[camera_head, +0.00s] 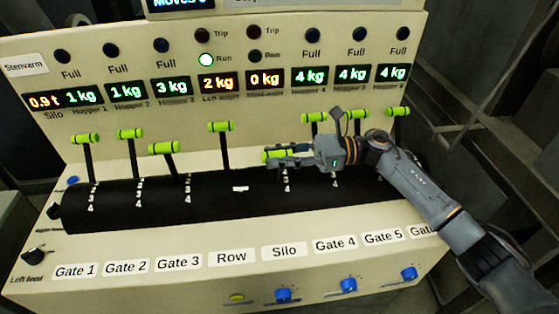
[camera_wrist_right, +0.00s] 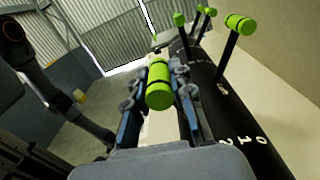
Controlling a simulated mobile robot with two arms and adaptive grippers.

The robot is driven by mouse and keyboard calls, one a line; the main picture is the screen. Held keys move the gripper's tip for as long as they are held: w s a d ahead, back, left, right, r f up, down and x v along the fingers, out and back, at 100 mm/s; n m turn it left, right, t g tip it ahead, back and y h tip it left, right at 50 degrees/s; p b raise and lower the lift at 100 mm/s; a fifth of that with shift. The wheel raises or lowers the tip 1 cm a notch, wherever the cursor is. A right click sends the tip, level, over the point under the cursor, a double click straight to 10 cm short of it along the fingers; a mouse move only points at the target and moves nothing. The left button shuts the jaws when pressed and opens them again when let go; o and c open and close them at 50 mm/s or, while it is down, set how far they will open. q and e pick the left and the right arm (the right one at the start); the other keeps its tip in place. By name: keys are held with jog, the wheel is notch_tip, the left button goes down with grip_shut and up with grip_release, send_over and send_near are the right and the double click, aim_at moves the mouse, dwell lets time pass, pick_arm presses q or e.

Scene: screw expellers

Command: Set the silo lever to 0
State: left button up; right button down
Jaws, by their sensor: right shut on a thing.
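The silo lever's green handle (camera_head: 270,157) stands above the Silo label (camera_head: 281,252) on the control panel. The handle sits lower than the row lever (camera_head: 220,126) to its left. My right gripper (camera_head: 285,155) comes in from the right and is shut on this handle. In the right wrist view the green handle (camera_wrist_right: 159,85) lies between the two fingers. Digits 3 and 4 show on the black cover by the lever; the gripper hides its shaft in the head view. The silo lever's exact setting cannot be read. My left gripper is not in view.
The gate 3 lever (camera_head: 164,147) is also low; the gate 1 lever (camera_head: 85,139) and gate 2 lever (camera_head: 130,133) stand further left. The gate 4 lever (camera_head: 313,117) and gate 6 lever (camera_head: 397,112) stand close around my right arm. Displays line the panel behind.

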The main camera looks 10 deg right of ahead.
jog(key=w+m+b, duration=0.6)
jog(key=w+b, duration=0.5)
jog(key=shift+m, duration=0.4)
jog(key=shift+s+f, duration=0.1)
jog(key=c, duration=1.1)
grip_release()
jog(key=shift+c, duration=0.2)
jog(key=d, duration=1.2)
